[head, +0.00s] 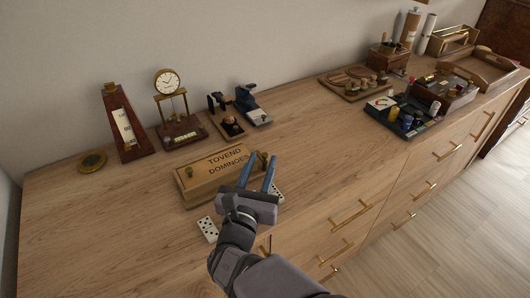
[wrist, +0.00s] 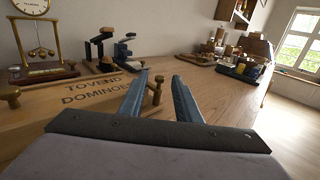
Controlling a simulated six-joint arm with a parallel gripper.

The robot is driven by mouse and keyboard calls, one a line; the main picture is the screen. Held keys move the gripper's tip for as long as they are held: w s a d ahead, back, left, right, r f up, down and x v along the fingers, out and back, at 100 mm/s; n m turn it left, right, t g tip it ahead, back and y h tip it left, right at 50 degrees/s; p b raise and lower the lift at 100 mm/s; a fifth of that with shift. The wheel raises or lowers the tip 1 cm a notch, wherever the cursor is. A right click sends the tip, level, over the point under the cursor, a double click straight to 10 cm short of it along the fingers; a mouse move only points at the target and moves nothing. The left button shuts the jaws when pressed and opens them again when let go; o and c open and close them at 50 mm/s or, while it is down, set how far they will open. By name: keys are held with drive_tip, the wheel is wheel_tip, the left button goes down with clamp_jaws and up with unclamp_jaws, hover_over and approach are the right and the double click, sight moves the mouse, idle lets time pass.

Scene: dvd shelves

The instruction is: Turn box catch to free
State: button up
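A wooden box lettered "TOVEND DOMINOES" (head: 226,157) lies on the wooden cabinet top; its lettered lid also shows in the wrist view (wrist: 75,105). A small brass catch (wrist: 157,92) with a knob stands at the box's right end, also seen in the head view (head: 263,156). A second brass knob (wrist: 10,96) is at the box's left end. My gripper (head: 262,161) is open, with its two blue fingers reaching over the right end of the box. In the wrist view (wrist: 160,77) the catch shows between the fingers, with gaps on both sides. I see no clear contact.
Domino tiles (head: 208,229) lie in front of the box. Behind it stand a metronome (head: 124,125), a clock (head: 168,83) and a blue-and-black stapler-like device (head: 250,103). A dark tray of small items (head: 404,115) is to the right. The middle cabinet top is clear.

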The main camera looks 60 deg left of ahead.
sight(264, 156)
drive_tip(key=shift+x, duration=2)
clamp_jaws()
drive_tip(key=shift+m+t+h, duration=0.7)
drive_tip(key=shift+h, duration=0.2)
